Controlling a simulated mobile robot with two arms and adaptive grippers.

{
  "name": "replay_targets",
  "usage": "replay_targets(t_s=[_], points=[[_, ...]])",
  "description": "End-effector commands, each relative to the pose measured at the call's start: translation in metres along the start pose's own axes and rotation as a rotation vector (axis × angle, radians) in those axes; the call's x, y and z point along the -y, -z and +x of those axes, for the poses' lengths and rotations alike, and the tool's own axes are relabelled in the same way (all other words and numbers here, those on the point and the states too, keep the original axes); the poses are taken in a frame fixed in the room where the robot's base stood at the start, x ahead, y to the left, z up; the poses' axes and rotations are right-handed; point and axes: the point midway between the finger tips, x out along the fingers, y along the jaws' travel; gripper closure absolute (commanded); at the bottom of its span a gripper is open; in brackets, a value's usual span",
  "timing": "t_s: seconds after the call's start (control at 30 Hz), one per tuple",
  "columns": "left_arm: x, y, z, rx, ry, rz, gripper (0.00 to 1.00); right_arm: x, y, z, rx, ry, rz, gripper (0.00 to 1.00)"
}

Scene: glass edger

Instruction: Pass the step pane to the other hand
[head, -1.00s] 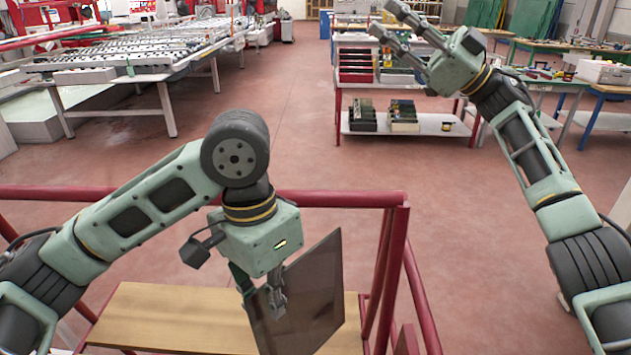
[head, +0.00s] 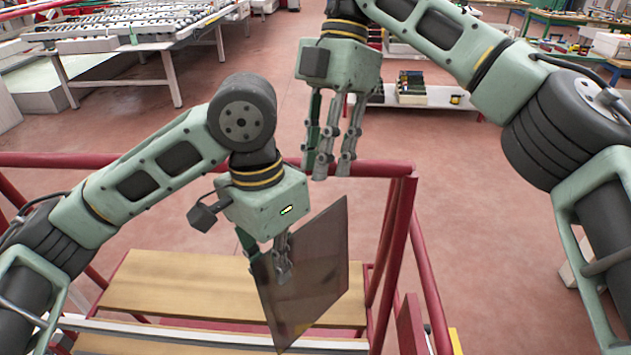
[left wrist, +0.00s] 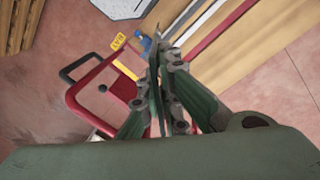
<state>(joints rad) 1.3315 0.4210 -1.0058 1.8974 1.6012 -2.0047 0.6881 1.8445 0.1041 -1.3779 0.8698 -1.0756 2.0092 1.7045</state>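The step pane (head: 318,275) is a dark brown, see-through sheet, held upright and tilted in the head view. My left gripper (head: 270,272) is shut on its left edge. In the left wrist view the left gripper's fingers (left wrist: 162,75) are close together with the pane (left wrist: 154,78) seen nearly edge-on between them. My right gripper (head: 332,165) hangs fingers down, above and a little behind the pane in the picture. Its fingers are apart with nothing between them, and it does not appear to touch the pane.
A red railing (head: 385,175) runs behind and to the right of the pane. A wooden board (head: 180,288) lies below my left gripper. Farther back stand a roller table (head: 130,35) and a shelf with boxes (head: 435,112). The red floor between is clear.

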Motion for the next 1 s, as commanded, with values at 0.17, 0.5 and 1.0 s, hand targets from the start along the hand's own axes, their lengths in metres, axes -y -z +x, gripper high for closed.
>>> replay_targets(t_s=[0.17,0.5,1.0], points=[[0.000,0.001,-0.001,-0.003,0.000,0.000,1.00,0.001,0.000,0.026,-0.005,0.001,-0.004,0.74],[0.000,0.001,-0.001,-0.003,0.000,0.000,1.00,0.000,0.001,0.089,-0.006,-0.002,-0.004,0.74],[0.000,0.001,-0.001,-0.003,0.000,0.000,1.00,-0.001,0.001,0.114,-0.006,-0.005,-0.003,0.74]])
